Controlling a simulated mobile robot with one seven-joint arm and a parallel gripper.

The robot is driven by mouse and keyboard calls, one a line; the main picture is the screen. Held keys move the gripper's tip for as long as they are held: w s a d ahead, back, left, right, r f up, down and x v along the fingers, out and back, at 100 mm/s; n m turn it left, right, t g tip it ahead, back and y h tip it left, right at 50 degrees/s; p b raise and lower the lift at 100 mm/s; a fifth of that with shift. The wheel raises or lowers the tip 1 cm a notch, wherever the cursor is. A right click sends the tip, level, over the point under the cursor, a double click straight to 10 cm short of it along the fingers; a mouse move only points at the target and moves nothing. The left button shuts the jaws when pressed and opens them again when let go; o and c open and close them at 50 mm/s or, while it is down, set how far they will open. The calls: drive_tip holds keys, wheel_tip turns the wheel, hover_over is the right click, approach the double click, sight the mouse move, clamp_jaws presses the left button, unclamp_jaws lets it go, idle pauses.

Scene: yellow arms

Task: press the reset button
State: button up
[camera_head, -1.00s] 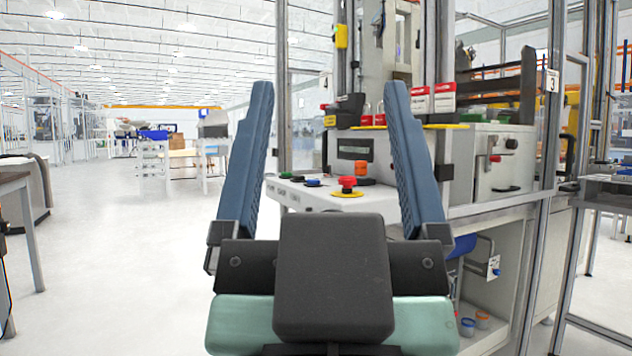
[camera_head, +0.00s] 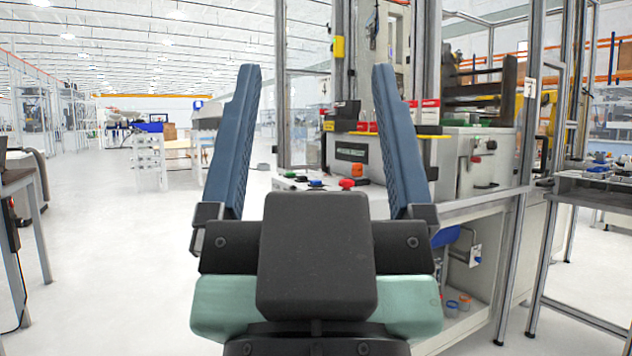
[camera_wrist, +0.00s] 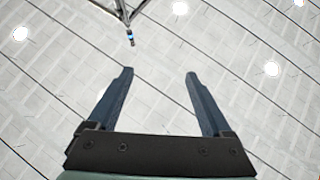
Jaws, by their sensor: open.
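A white control panel (camera_head: 283,186) projects from the front of a machine, beyond my gripper. On it are a green button (camera_head: 290,175), a blue button (camera_head: 316,183) and a red mushroom button (camera_head: 346,184). No label is readable, so I cannot tell which one is the reset button. My gripper (camera_head: 316,70) is open and empty, its two blue fingers pointing up. The gripper body hides the lower part of the panel and the base of the red button.
An orange knob (camera_head: 357,170) stands behind the red button. A metal frame post (camera_head: 526,140) rises right of the machine. The floor (camera_head: 110,250) on the left is clear.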

clamp_jaws()
idle(1.5)
